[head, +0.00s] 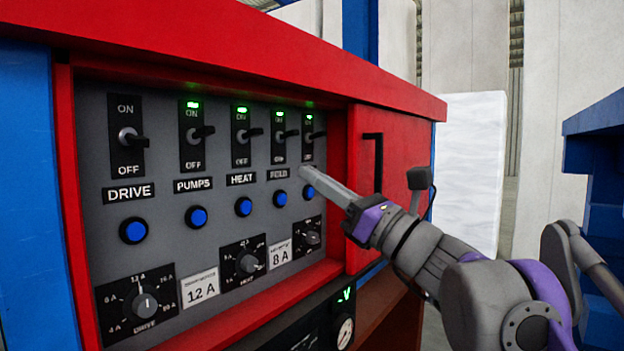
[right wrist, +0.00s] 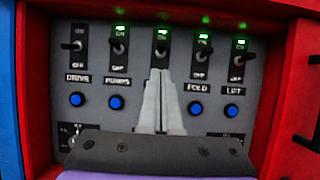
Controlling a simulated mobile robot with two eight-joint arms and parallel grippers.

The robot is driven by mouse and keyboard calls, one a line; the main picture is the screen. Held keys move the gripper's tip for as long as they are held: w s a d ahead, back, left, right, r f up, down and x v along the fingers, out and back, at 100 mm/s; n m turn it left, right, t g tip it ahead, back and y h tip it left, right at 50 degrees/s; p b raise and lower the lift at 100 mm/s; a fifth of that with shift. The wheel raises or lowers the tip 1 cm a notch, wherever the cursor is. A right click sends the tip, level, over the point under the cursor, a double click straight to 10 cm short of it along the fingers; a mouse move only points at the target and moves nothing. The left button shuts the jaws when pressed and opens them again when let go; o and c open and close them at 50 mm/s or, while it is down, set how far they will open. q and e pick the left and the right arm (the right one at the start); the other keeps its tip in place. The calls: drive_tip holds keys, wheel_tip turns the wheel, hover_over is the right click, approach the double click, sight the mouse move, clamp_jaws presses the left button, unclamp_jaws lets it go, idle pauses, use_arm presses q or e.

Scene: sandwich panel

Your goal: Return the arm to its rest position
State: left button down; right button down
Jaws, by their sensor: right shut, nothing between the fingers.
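My right gripper (head: 318,178) reaches in from the right in the head view. Its fingers are shut with nothing between them, and the tips are in front of the right end of the grey switch panel (head: 90,235). In the right wrist view the shut fingers (right wrist: 160,85) point at the panel and hide the middle label and button. I cannot tell the gap between tips and panel. My right arm is extended toward the panel. My left gripper is not in view.
The panel has a row of switches, including the DRIVE switch (head: 126,136), with blue buttons (head: 196,216) and dials below. Green lights glow at several switches; none shows at DRIVE. A red door (head: 398,165) with a black handle is beside the panel. Blue shelving (head: 600,150) stands right.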

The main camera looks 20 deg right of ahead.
drive_tip(key=s+a+f+n+g+h, duration=0.1)
drive_tip(key=s+a+f+n+g, duration=0.3)
drive_tip(key=f, duration=0.6)
drive_tip(key=a+f+n+g+h, duration=0.15)
drive_tip(key=f+n, duration=0.35)
drive_tip(key=f, duration=0.5)
drive_tip(key=s+a+f+n+g+h, duration=0.15)
drive_tip(key=a+f+n+g, duration=0.3)
drive_tip(key=f, duration=0.55)
drive_tip(key=s+d+f+n+g+h, duration=0.1)
drive_tip(key=s+d+f+n+h, duration=0.2)
drive_tip(key=f, duration=0.7)
drive_tip(key=s+d+f+n+g+h, duration=0.1)
drive_tip(key=s+d+f+n+h, duration=0.2)
drive_tip(key=s+f+n, duration=0.4)
drive_tip(key=s+d+f+n+g+h, duration=0.1)
drive_tip(key=s+d+f+n+h, duration=0.2)
drive_tip(key=f, duration=1.2)
drive_tip(key=shift+s+d+n+h, duration=0.3)
drive_tip(key=shift+s+d+n, duration=0.65)
drive_tip(key=shift+d+n, duration=0.25)
